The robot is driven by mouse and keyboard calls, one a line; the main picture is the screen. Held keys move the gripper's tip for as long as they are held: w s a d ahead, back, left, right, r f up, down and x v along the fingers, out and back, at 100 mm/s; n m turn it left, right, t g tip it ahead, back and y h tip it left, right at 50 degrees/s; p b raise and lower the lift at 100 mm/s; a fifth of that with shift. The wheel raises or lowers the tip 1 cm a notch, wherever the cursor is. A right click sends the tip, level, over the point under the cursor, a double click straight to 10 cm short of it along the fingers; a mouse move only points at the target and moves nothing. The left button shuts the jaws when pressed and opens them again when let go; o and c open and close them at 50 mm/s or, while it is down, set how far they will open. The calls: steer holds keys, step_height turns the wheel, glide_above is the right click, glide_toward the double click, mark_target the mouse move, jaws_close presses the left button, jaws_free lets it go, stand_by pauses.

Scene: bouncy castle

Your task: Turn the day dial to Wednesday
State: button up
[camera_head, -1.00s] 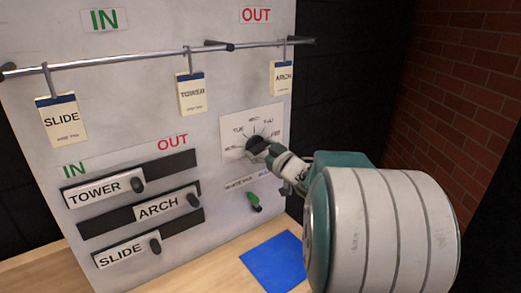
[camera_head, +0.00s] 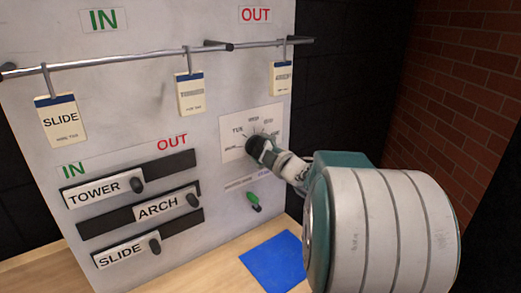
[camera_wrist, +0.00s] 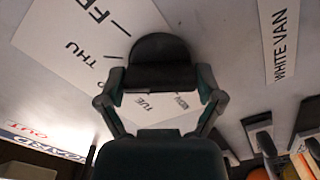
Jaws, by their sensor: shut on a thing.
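The day dial (camera_head: 257,143) is a dark round knob on a white card (camera_head: 232,124) on the grey panel's right side. Day labels fan around it, with TUE on the left. In the wrist view the dark knob (camera_wrist: 160,50) sits between my fingers, and FRI, THU, TUE and MON show around it. I cannot read which day the knob points to.
A green-handled switch (camera_head: 254,202) is below the dial card. Sliding labels TOWER (camera_head: 93,194), ARCH (camera_head: 158,208) and SLIDE (camera_head: 122,250) sit at lower left. Tags hang from a rail (camera_head: 120,58) above. A blue mat (camera_head: 273,262) lies on the wooden surface below.

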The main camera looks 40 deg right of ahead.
steer(key=n, duration=0.5)
steer(key=shift+a+f+n, duration=0.1)
steer(key=shift+f+n, duration=0.1)
steer(key=shift+n, duration=0.2)
steer(key=shift+f, duration=0.1)
stand_by(0.3)
steer(key=o, duration=0.9)
steer(key=shift+c, duration=0.2)
steer(key=shift+s, duration=0.1)
steer(key=shift+s, duration=0.35)
steer(key=s, duration=1.1)
